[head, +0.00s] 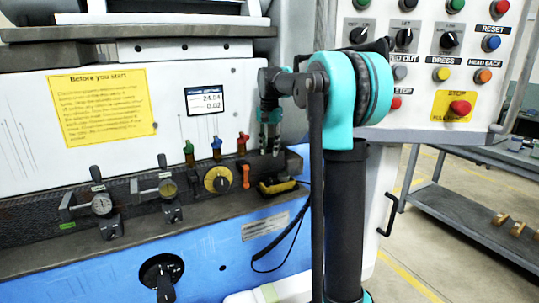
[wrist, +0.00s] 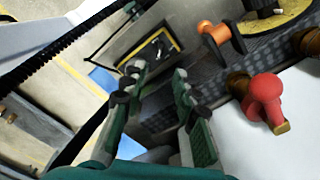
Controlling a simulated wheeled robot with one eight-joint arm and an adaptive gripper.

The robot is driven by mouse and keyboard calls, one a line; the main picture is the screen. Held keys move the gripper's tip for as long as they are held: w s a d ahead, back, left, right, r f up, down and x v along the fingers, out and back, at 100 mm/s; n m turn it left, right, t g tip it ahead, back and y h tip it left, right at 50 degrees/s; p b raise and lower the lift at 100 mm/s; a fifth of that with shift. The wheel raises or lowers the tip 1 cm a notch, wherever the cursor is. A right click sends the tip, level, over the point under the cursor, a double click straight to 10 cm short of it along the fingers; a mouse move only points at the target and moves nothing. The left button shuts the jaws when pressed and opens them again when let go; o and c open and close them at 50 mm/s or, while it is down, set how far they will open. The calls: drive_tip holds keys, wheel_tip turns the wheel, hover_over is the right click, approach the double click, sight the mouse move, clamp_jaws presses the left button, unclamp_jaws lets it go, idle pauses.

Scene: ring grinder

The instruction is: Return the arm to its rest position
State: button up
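My arm rises in front of the grinder in the head view, with a dark column-like link and teal joints. My gripper (head: 270,150) hangs from it, pointing down, just right of the red valve (head: 243,138) and above the dark ledge. In the wrist view the two green-and-grey fingers of my gripper (wrist: 154,82) stand apart with nothing between them. The gripper is open and empty. It shows no contact with the machine, though the exact gap to the ledge is hard to tell.
The orange lever (head: 245,176), yellow dial (head: 217,180) and yellow-edged black box (head: 277,187) are close to the gripper. The button panel (head: 440,60) is behind the arm at right. A grey bench (head: 465,215) stands far right.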

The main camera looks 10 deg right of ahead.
drive_tip(key=s+d+f+n+t, duration=0.1)
drive_tip(key=s+f+n+t, duration=0.1)
drive_tip(key=s+f, duration=1.1)
drive_tip(key=s+d+f+n+t, duration=0.2)
drive_tip(key=s+f+n, duration=0.2)
drive_tip(key=s+f, duration=0.9)
drive_tip(key=s, duration=0.5)
drive_tip(key=shift+s+d+f+n, duration=0.15)
drive_tip(key=shift+s+d+n, duration=0.15)
